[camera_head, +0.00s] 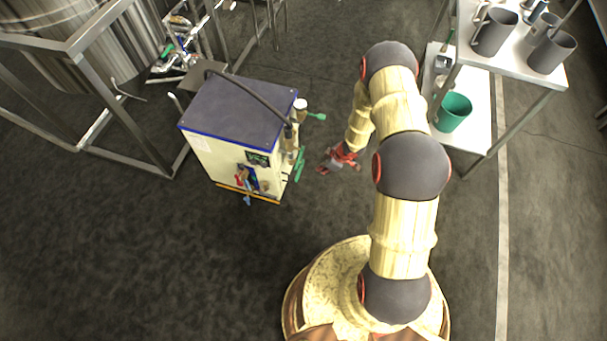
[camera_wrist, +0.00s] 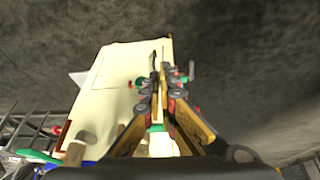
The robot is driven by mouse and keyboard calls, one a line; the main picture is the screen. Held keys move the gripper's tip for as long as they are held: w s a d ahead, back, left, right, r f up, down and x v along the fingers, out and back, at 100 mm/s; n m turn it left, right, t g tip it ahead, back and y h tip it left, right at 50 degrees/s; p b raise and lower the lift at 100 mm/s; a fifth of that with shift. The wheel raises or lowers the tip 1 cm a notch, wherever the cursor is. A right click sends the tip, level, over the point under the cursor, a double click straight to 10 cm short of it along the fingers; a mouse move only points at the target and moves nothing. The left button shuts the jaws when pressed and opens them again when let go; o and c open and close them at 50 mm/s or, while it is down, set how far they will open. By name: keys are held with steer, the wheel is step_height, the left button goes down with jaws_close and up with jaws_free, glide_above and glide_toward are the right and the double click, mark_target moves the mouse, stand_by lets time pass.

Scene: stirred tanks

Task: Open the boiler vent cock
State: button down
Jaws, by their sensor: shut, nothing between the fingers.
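The boiler (camera_head: 236,108) is a cream box with a dark top, left of centre in the head view. Green handles stick out at its right side, an upper one (camera_head: 317,116) and a lower one (camera_head: 299,165). I cannot tell which is the vent cock's. My gripper (camera_head: 324,168) is a little right of the lower green handle, apart from it. In the wrist view my gripper (camera_wrist: 160,52) is shut and empty, in front of the cream panel (camera_wrist: 112,88). Green parts show beside and behind the fingers, partly hidden. Another green handle (camera_wrist: 38,156) shows at lower left.
A dark hose (camera_head: 252,94) arches over the boiler's top. Metal frames and a large tank (camera_head: 95,65) stand at the left. A shelf rack at the right holds grey jugs (camera_head: 494,32) and a green bucket (camera_head: 453,112). The floor in front of the boiler is clear.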

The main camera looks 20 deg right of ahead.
mark_target(298, 174)
steer(key=a+r, duration=0.1)
steer(key=w+a+r+y, duration=0.1)
steer(key=a, duration=0.1)
steer(key=w+a+r+y, duration=0.1)
steer(key=shift+a+n+t, duration=0.15)
steer(key=shift+n+t, duration=0.15)
steer(key=shift+n, duration=0.1)
steer(key=shift+f, duration=0.1)
steer(key=b+x, duration=0.4)
steer(key=x, duration=0.6)
steer(key=shift+a, duration=0.1)
